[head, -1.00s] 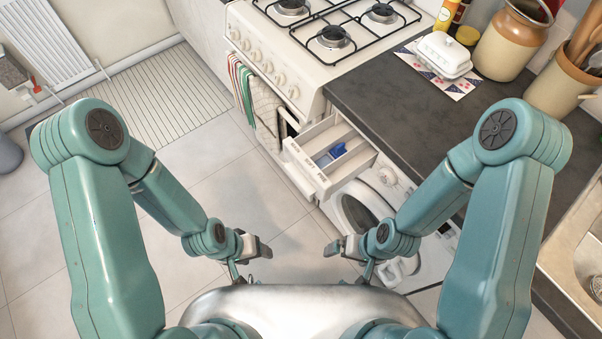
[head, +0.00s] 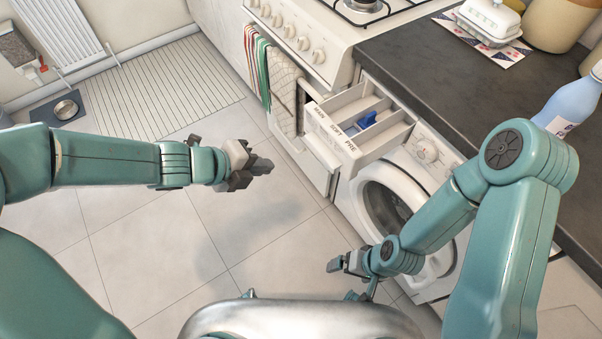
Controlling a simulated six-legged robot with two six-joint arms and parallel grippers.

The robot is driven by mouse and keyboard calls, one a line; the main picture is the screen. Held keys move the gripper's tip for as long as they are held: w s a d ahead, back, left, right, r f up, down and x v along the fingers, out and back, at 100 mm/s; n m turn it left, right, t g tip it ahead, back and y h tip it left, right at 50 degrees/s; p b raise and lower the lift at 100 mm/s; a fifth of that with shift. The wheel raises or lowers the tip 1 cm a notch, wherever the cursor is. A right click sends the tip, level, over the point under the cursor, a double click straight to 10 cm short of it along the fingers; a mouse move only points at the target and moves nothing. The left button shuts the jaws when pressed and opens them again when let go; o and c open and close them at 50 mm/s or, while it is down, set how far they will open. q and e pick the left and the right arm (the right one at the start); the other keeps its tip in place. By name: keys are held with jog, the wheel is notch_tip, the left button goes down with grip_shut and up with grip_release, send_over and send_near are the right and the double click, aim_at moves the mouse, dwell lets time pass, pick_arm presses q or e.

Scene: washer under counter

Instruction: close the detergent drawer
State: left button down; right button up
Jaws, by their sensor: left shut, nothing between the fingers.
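The white detergent drawer (head: 345,153) of the washing machine (head: 412,172) is pulled out below the counter. Its front is marked MAIN, SOFT and PRE, and a blue insert (head: 367,120) sits in one of its compartments. My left gripper (head: 262,167) is shut and empty, left of the drawer front and apart from it, above the floor. My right gripper (head: 335,264) is low in front of the washer, below the drawer and apart from it. Its fingers are too small to tell whether they are open.
The white cooker (head: 310,45) with hanging towels (head: 284,95) stands left of the washer. The dark counter (head: 440,85) is above the washer and holds a butter dish (head: 489,20) and a blue bottle (head: 572,105). Tiled floor (head: 130,255) lies clear left of the drawer.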

pick_arm(q)
jog(key=w+d+r+b+x, duration=0.1)
jog(key=b+x, duration=0.3)
jog(key=x, duration=0.9)
jog(key=shift+w+d+r, duration=0.15)
jog(key=shift+d+r, duration=0.2)
jog(key=shift+d, duration=0.2)
